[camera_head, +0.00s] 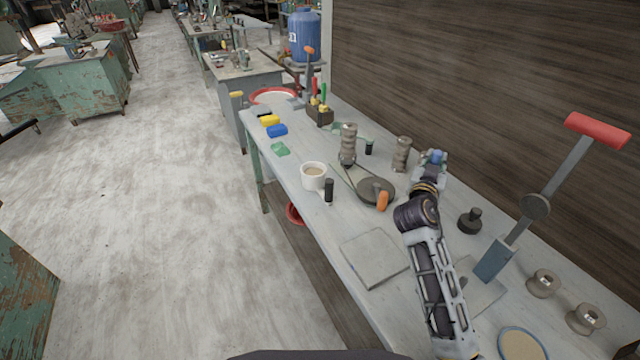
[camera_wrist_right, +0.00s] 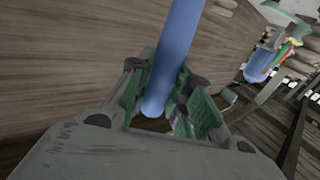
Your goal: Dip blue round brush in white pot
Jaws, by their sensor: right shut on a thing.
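The white pot (camera_head: 314,178) stands on the workbench, left of my right arm, with beige-grey contents. My right gripper (camera_head: 433,160) is over the far right part of the bench near the wooden wall, well apart from the pot. It is shut on a blue rod-like handle, which I take as the blue round brush (camera_wrist_right: 178,55). In the right wrist view, the handle passes between the green-padded fingers (camera_wrist_right: 163,98). The brush's bristles cannot be made out. My left gripper is not in view.
A black cylinder (camera_head: 328,190) stands right beside the pot. A dark round disc (camera_head: 370,188) with an orange handle (camera_head: 382,201) lies between pot and arm. Stacked grey cylinders (camera_head: 348,145) stand behind. A grey slab (camera_head: 374,257) lies in front; a red-handled lever (camera_head: 545,190) rises at right.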

